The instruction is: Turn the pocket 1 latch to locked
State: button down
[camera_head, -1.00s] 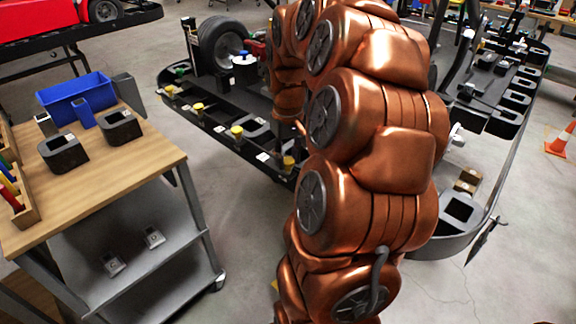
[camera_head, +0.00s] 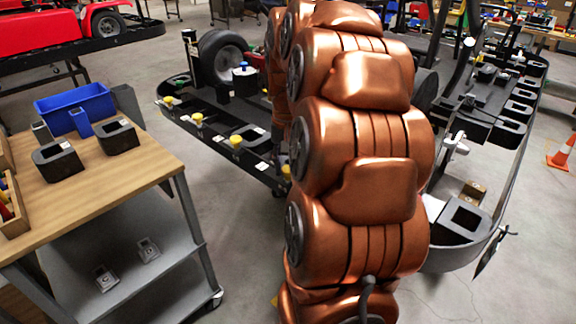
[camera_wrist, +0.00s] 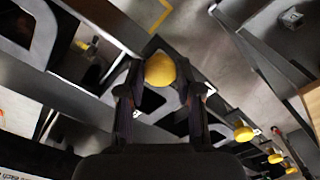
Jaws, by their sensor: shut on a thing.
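A yellow latch knob (camera_wrist: 160,69) sits between the fingertips of my gripper (camera_wrist: 161,86) in the wrist view, and the gripper is shut on it. I cannot read which pocket this latch belongs to, or its turn position. Other yellow knobs stand along the dark kart tray in the head view, at its left end (camera_head: 168,101), further along (camera_head: 196,118) and near my arm (camera_head: 235,140). A row of similar knobs (camera_wrist: 243,134) runs to the lower right in the wrist view. My arm hides the gripper and held knob in the head view.
A wooden-topped cart (camera_head: 110,190) with a blue bin (camera_head: 75,103) and black blocks (camera_head: 58,162) stands at left. A grey curved bumper with a square pocket (camera_head: 462,218) lies right of my arm. An orange cone (camera_head: 561,151) stands far right. Floor between cart and kart is clear.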

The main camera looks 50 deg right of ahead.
aim_at(288, 168)
jog(key=c, duration=0.8)
grip_release()
jog(key=shift+o, duration=0.2)
jog(key=shift+r, duration=0.1)
notch_tip(288, 168, up, 12)
dwell(0.9)
